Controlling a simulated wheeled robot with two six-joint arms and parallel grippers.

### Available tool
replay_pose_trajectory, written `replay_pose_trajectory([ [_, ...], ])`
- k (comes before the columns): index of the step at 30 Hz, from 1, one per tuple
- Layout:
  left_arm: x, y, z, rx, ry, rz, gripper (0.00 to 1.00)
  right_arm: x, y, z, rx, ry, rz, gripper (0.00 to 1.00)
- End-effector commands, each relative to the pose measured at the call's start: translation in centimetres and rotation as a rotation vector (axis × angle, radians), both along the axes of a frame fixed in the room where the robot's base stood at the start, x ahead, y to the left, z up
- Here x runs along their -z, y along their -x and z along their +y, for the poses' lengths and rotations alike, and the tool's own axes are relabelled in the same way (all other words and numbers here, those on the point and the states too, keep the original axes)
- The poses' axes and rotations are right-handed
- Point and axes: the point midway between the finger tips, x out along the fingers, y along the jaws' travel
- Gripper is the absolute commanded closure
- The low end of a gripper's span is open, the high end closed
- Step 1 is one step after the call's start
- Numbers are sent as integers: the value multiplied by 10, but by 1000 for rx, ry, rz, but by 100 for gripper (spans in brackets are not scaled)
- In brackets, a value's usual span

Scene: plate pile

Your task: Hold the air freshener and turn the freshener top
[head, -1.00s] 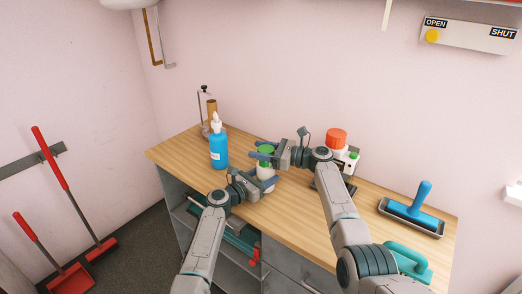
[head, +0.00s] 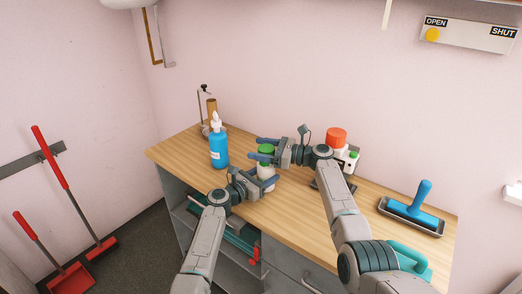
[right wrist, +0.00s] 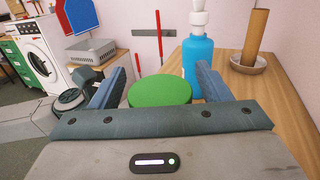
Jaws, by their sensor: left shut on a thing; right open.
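The air freshener (head: 265,171) has a white body and a round green top (head: 266,149), and stands upright near the front edge of the wooden counter. My left gripper (head: 266,181) is shut on its white body, low down. My right gripper (head: 262,149) is open at the height of the green top, with one finger on either side. In the right wrist view the green top (right wrist: 160,90) lies between the two spread fingers, with a gap on each side. The white body is hidden there.
A blue pump bottle (head: 219,148) stands close by on the left, with a paper roll holder (head: 211,110) behind it. To the right are a red-topped item (head: 336,138), a blue-handled roller in a tray (head: 412,214) and a teal-handled tool (head: 409,257).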

Motion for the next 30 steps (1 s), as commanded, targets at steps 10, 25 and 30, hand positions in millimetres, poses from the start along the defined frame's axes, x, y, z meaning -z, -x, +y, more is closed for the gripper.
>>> replay_pose_trajectory([
  [10, 0, 0, 1, -1, -1, 0, 73, -62, 0, 0, 1, 0, -5, 30],
  [25, 0, 0, 1, -1, -1, 0, 73, -96, 0, 0, 0, 1, 1, 30],
  [30, 1, 0, 1, -1, -1, 0, 73, -96, 0, -1, 3, 3, -7, 30],
])
